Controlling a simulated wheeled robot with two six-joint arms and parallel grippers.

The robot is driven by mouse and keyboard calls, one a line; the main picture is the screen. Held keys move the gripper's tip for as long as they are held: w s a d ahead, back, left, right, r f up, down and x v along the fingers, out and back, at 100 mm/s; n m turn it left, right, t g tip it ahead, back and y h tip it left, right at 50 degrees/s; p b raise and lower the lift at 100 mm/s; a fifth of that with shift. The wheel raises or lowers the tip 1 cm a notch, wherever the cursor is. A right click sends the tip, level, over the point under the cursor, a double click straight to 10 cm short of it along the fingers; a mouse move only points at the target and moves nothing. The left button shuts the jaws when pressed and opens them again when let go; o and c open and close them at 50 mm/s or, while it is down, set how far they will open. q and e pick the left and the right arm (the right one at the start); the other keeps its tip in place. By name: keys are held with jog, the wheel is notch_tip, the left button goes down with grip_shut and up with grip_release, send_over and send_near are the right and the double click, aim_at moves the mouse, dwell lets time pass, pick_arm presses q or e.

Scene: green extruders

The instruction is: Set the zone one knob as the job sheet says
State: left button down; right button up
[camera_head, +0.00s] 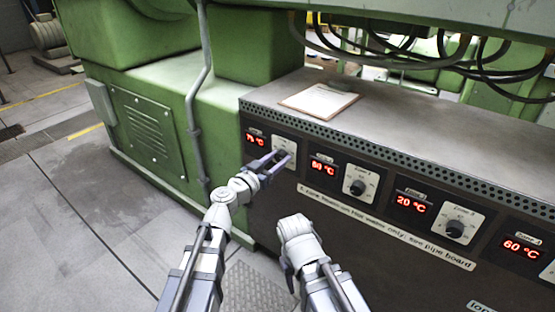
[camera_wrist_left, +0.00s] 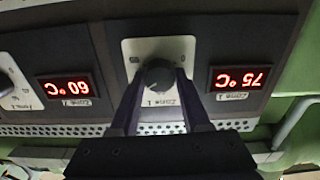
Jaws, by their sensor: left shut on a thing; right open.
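My left gripper (camera_head: 277,162) is shut on the dark round zone 1 knob (camera_wrist_left: 158,74), at the left end of the control panel. In the left wrist view, which is upside down, its two fingers (camera_wrist_left: 159,88) sit on either side of the knob on a pale plate (camera_wrist_left: 130,50). The fingers hide part of the knob and its scale, and I cannot read where it points. The red display beside it (camera_head: 255,139) reads 75 °C. A paper sheet (camera_head: 320,102) lies on the console top; its writing is too small to read. My right gripper's fingers are not visible.
More knobs (camera_head: 357,187) (camera_head: 455,228) and red displays (camera_head: 411,204) run along the panel to the right. A pale warning strip (camera_head: 385,227) is below them. Black cables (camera_head: 400,55) hang above the console. Open floor (camera_head: 75,200) lies to the left.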

dwell(0.4)
pick_arm(q)
jog(key=shift+c, duration=1.9)
grip_release()
jog(key=shift+s, duration=0.1)
jog(key=v, duration=0.7)
jog(key=shift+s+a, duration=0.2)
jog(key=shift+a, duration=0.05)
